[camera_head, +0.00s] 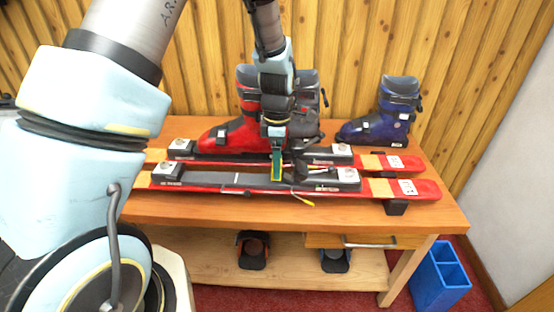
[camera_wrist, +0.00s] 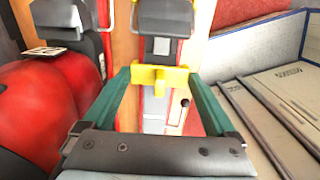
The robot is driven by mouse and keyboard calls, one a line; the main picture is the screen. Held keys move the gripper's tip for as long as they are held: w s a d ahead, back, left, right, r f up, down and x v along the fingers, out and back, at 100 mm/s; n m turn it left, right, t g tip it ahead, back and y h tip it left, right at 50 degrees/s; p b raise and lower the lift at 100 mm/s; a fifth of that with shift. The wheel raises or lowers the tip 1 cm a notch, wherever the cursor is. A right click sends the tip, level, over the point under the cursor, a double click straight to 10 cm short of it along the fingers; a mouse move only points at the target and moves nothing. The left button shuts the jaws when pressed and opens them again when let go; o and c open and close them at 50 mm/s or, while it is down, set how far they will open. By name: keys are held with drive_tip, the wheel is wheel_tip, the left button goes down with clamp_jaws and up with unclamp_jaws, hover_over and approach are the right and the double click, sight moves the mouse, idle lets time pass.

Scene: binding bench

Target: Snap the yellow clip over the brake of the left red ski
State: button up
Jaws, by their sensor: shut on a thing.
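Two red skis lie side by side on the bench, the near ski (camera_head: 420,188) in front of the far ski (camera_head: 400,163); I cannot tell which the task calls left. Each carries dark bindings. My gripper (camera_head: 277,178) points down at the skis near the middle of their bindings. In the wrist view my gripper (camera_wrist: 160,80) is shut on the yellow clip (camera_wrist: 147,75), held crosswise between the teal fingers. The clip is in front of a black and grey binding part (camera_wrist: 165,17). Whether it touches the brake is hidden.
A red boot (camera_head: 232,137), a grey boot (camera_head: 306,128) and a blue boot (camera_head: 380,128) stand at the back of the wooden bench (camera_head: 330,215). The red boot fills the left of the wrist view (camera_wrist: 45,110). A blue bin (camera_head: 440,278) stands on the floor at right.

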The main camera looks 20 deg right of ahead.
drive_tip(key=shift+f+b, duration=1.15)
drive_tip(key=shift+f, duration=0.85)
idle(0.3)
drive_tip(key=o, duration=1.1)
drive_tip(key=shift+o, duration=0.2)
drive_tip(key=shift+r, duration=0.15)
drive_tip(key=shift+r+p, duration=4.3)
drive_tip(key=shift+r, duration=0.6)
